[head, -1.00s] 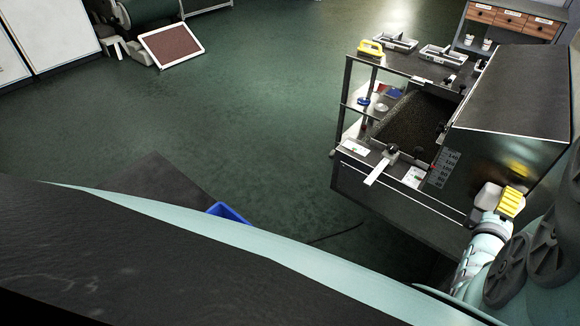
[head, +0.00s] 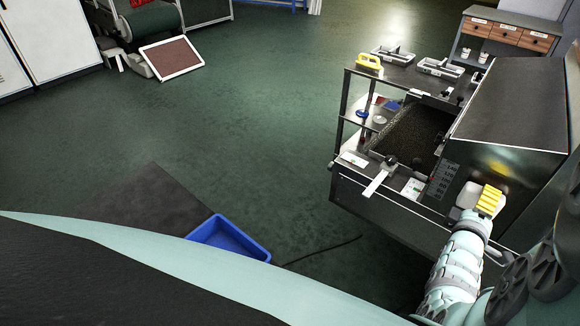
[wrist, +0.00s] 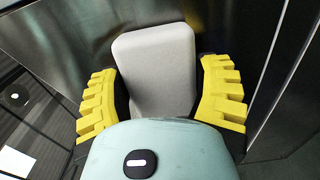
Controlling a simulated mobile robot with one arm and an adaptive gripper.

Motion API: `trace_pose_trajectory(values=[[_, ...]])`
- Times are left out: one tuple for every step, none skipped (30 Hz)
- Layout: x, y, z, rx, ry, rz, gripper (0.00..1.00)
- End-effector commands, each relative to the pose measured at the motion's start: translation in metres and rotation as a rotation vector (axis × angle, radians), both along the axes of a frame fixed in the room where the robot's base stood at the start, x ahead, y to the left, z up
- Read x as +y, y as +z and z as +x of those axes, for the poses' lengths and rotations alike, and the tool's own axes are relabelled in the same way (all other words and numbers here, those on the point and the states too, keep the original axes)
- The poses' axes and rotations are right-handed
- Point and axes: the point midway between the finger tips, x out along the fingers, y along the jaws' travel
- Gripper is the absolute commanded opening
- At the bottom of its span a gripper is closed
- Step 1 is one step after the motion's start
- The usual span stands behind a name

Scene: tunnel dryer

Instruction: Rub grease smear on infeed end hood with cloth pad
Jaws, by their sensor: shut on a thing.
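My gripper (head: 481,199) is at the lower right of the head view, beside the dark metal hood (head: 513,100) of the tunnel dryer. In the wrist view its yellow fingers (wrist: 160,95) are shut on a light grey cloth pad (wrist: 155,65). The pad also shows pale at the gripper in the head view (head: 467,195). The metal panel (wrist: 230,28) lies just beyond the pad; I cannot tell whether they touch. I cannot make out the grease smear in either view.
The dryer's dark belt bed (head: 410,138) lies left of the hood. A lever with a pale handle (head: 378,180) juts from its near edge. A yellow-handled tool (head: 369,62) and grey trays (head: 440,67) stand behind. A blue bin (head: 229,238) is on the floor; open floor lies left.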

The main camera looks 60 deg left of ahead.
Motion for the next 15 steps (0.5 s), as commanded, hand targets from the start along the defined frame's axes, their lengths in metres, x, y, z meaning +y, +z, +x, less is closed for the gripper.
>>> trace_pose_trajectory(values=[[0.004,-0.001,-0.001,-0.002,-0.002,0.004,0.27],[0.007,0.000,-0.001,-0.002,-0.001,0.004,0.27],[0.010,0.000,-0.002,-0.003,-0.001,0.004,0.27],[0.012,0.000,-0.003,-0.003,-0.001,0.004,0.27],[0.014,0.000,-0.003,-0.004,-0.001,0.004,0.27],[0.015,0.001,-0.003,-0.004,-0.001,0.002,0.27],[0.016,0.001,-0.003,-0.005,-0.001,0.003,0.27],[0.017,0.001,-0.004,-0.005,-0.001,0.003,0.27],[0.018,0.002,-0.004,-0.005,-0.001,0.003,0.27],[0.019,0.002,-0.004,-0.005,-0.001,0.003,0.27],[0.019,0.002,-0.004,-0.005,-0.001,0.003,0.27],[0.021,0.001,-0.005,-0.004,-0.001,0.003,0.27],[0.023,0.001,-0.006,-0.004,-0.001,0.003,0.27],[0.025,0.001,-0.006,-0.004,-0.001,0.002,0.27],[0.028,0.000,-0.007,-0.005,-0.001,0.004,0.27]])
